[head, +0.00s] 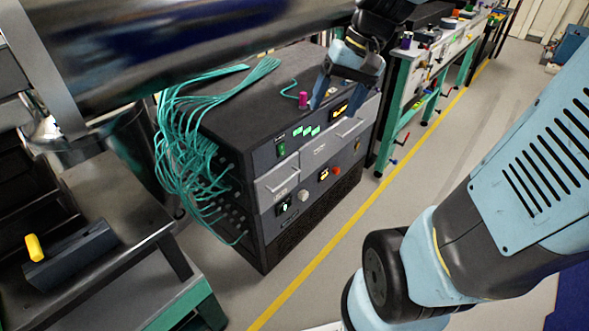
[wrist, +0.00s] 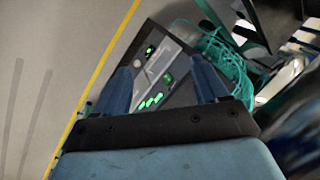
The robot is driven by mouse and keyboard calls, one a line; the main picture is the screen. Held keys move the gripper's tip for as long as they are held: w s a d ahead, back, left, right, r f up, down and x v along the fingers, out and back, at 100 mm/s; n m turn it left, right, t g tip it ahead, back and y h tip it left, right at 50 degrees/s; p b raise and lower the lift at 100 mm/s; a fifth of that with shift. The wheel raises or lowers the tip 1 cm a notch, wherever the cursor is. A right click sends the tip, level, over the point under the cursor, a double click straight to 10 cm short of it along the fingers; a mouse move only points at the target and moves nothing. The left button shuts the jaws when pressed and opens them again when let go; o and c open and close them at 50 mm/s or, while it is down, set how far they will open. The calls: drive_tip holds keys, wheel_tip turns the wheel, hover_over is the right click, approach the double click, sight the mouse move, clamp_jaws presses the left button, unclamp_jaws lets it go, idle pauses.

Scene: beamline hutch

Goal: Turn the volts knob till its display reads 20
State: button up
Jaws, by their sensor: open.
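A black and grey rack (head: 262,215) stands in the middle of the head view, its front carrying lit displays and knobs. A pale round knob (head: 303,195) sits beside a small green-lit display (head: 284,207). Labels and digits are too small to read, so I cannot tell which knob is volts. My gripper (head: 342,100) is open and empty near the rack's top front edge. In the wrist view the open fingers (wrist: 162,80) frame the rack's panel with green displays (wrist: 152,101).
Teal cables (head: 185,155) hang down the rack's left side. A magenta object (head: 303,99) stands on the rack's top. A bench (head: 421,62) stands at the right. Floor is clear along the yellow line (head: 330,248).

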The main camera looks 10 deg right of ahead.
drive_tip(key=w+d+f+m+t+y, duration=0.1)
drive_tip(key=w+f+m+y, duration=0.4)
drive_tip(key=w+f, duration=0.75)
drive_tip(key=w+d+f+m+y, duration=0.1)
drive_tip(key=w+f+m+y, duration=0.2)
drive_tip(key=w+f+y, duration=0.9)
drive_tip(key=d+f+m+t+h, duration=0.2)
drive_tip(key=d+f+m+t, duration=0.15)
drive_tip(key=f, duration=0.65)
drive_tip(key=d+f+m+t+h, duration=0.2)
drive_tip(key=f+t+h, duration=0.15)
drive_tip(key=f, duration=0.65)
drive_tip(key=m+t+h, duration=0.5)
drive_tip(key=m+t, duration=0.1)
approach(306, 197)
drive_tip(key=shift+n+y, duration=0.25)
drive_tip(key=x, duration=0.9)
drive_tip(key=shift+w+a, duration=0.25)
drive_tip(key=c, duration=1.1)
